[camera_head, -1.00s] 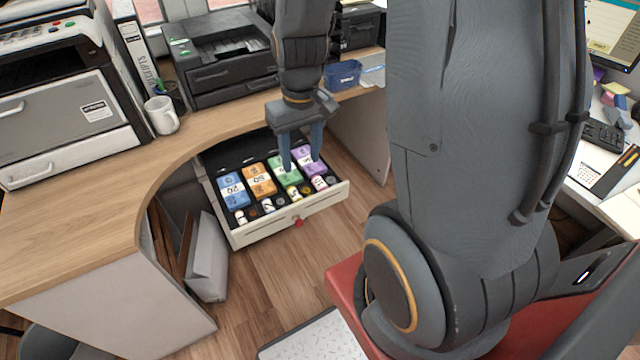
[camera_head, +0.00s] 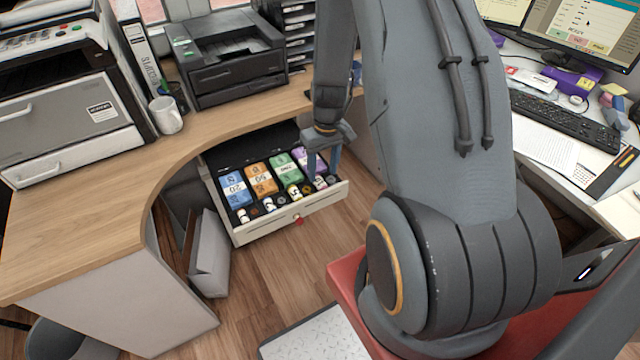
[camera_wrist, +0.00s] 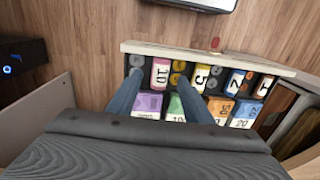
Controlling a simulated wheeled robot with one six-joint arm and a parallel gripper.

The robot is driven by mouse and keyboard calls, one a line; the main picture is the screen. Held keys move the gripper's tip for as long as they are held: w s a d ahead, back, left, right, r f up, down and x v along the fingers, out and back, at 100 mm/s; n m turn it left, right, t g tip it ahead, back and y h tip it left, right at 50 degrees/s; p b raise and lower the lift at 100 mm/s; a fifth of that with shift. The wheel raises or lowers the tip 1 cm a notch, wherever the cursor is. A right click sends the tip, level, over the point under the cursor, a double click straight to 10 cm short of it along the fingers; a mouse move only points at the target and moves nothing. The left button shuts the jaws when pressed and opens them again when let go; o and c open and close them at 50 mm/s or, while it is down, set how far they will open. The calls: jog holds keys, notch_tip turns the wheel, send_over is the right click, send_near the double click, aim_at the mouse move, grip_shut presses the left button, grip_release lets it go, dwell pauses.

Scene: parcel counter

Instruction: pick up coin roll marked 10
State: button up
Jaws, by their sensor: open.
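The coin roll marked 10 (camera_wrist: 160,74) is a white roll with pink ends. It stands in the front row of the open cash drawer (camera_head: 265,228), and also shows near the drawer's right end in the head view (camera_head: 320,183). My gripper (camera_head: 323,172) is open above that end of the drawer, fingers pointing down. In the wrist view its two fingers (camera_wrist: 158,80) lie to either side of the roll, with nothing held. I cannot tell how far above the roll the fingertips are.
A yellow-banded roll marked 5 (camera_wrist: 201,77) and rolls marked 2 (camera_wrist: 235,81) and 1 (camera_wrist: 264,86) share the front row, with loose coins between. Banknote bundles, such as the purple one (camera_wrist: 147,104), lie behind. The wooden counter (camera_head: 90,210) curves around the drawer.

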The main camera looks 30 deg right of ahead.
aim_at(321, 181)
jog(key=shift+w+a+f+p, duration=0.15)
jog(key=shift+f+p, duration=0.25)
jog(key=shift+f, duration=0.85)
jog(key=shift+w+a+f+p, duration=0.1)
jog(key=shift+f+p, duration=0.3)
jog(key=shift+f, duration=0.85)
grip_shut()
